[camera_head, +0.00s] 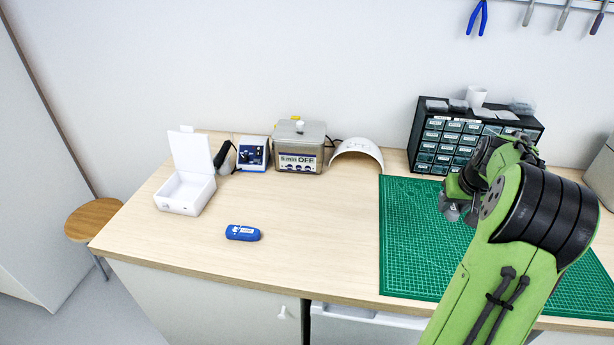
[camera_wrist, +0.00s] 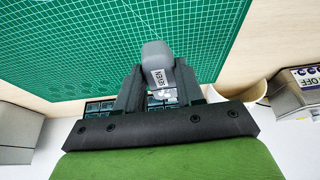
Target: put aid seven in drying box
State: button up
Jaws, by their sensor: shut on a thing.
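The hearing aid labelled SEVEN (camera_wrist: 156,53) is a small grey piece that shows in the wrist view, held between the two dark fingers of my gripper (camera_wrist: 160,88). It is above the green mat. In the head view my gripper (camera_head: 455,207) is over the mat, partly hidden by my arm, and the aid cannot be made out there. A white box with its lid raised, which looks like the drying box (camera_head: 180,207), stands at the left of the bench, far from my gripper. I cannot see its floor clearly.
A blue case (camera_head: 243,233) lies in front of the white box. A blue-fronted device (camera_head: 253,154), a steel cleaner marked OFF (camera_head: 299,155) and a white arch (camera_head: 358,152) stand along the back. A drawer cabinet (camera_head: 424,160) stands behind the green mat (camera_head: 405,240). The bench middle is clear.

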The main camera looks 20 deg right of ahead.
aim_at(188, 197)
jog(key=i+j+u, duration=0.15)
jog(key=i+j, duration=0.15)
jog(key=j, duration=0.3)
jog(key=i+j+u, duration=0.1)
jog(key=i+j, duration=0.2)
jog(key=j, duration=0.3)
jog(key=i+j+u, duration=0.15)
jog(key=i+j, duration=0.2)
jog(key=j, duration=0.2)
jog(key=i+j+u, duration=0.1)
jog(key=i+j, duration=0.25)
jog(key=j, duration=0.15)
